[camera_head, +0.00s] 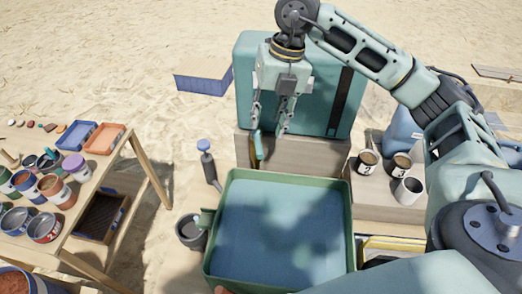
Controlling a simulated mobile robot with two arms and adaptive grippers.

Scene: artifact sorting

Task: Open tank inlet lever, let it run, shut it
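The teal tank (330,105) stands on a beige block behind the basin, with a dark vertical strip on its right side. A small teal lever (259,147) shows low at the tank's front left. My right gripper (269,131) hangs down in front of the tank with its fingers apart. Its left fingertip is right at the lever's top; I cannot tell whether they touch. Nothing shows held between the fingers. The green basin (350,235) below holds blue water. My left gripper is out of view.
A blue-topped tool (205,152) and a dark cup (190,232) stand left of the basin. A wooden table (120,165) at left carries several pots and trays. Open sand lies behind.

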